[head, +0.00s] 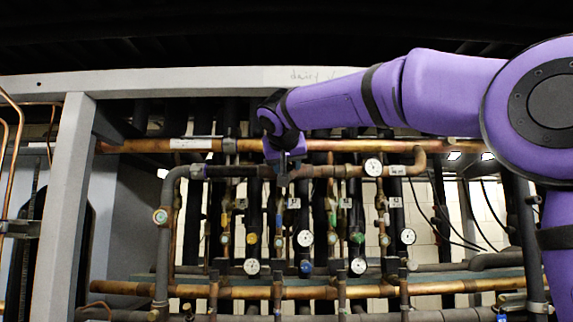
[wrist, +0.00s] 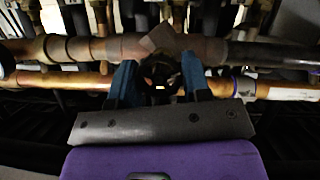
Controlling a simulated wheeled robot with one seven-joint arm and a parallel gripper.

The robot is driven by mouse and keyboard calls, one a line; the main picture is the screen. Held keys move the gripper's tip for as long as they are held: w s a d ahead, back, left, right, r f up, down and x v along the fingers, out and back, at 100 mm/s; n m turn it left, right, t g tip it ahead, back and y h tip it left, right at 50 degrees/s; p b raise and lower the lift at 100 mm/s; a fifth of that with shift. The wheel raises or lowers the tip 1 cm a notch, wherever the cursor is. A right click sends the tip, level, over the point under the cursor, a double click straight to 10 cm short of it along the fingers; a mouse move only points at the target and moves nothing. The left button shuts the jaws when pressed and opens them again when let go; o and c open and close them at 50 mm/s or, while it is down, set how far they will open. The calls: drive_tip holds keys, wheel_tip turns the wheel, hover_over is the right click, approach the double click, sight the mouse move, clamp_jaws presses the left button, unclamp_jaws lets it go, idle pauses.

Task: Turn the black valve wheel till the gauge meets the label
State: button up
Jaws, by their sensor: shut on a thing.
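My gripper (head: 284,176) is at the grey-brown horizontal pipe in the head view, reaching in from the upper right. In the wrist view its two blue fingers (wrist: 160,84) stand on either side of a dark round part, which looks like the black valve wheel (wrist: 161,70), and are shut on it. The wheel is hidden behind my gripper in the head view. A round white gauge (head: 373,167) sits on the same pipe to the right, with a small white label (head: 397,170) beside it. The needle and the label's text are too small to read.
A copper pipe (head: 340,145) runs just above the grey-brown pipe. Several more gauges (head: 305,238) and small valves hang below among black vertical pipes. A grey frame post (head: 62,200) stands at the left, with a beam (head: 190,80) across the top.

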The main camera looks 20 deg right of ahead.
drive_tip(key=shift+n+h, duration=0.8)
drive_tip(key=shift+n, duration=0.2)
drive_tip(key=o, duration=0.9)
drive_tip(key=v, duration=1.1)
drive_tip(key=shift+w+a, duration=0.1)
